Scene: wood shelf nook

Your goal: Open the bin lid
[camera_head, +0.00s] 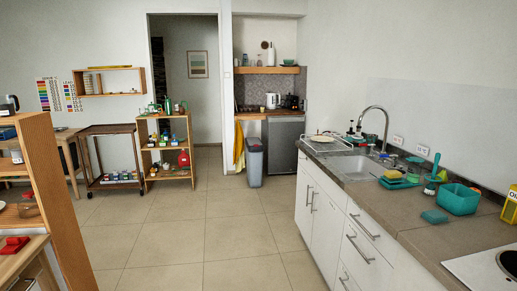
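A tall grey bin (254,164) stands on the tiled floor at the far end of the room, left of a small grey fridge. Its darker lid (254,146) sits on top and looks shut, though it is small at this distance. Neither of my grippers shows in the head view.
A kitchen counter (415,215) with white drawers runs along the right. A wooden shelf unit (50,195) stands near at left. Open shelving (165,150), a dark trolley (112,160) and the grey fridge (283,145) stand farther back. The tiled floor (200,230) between is clear.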

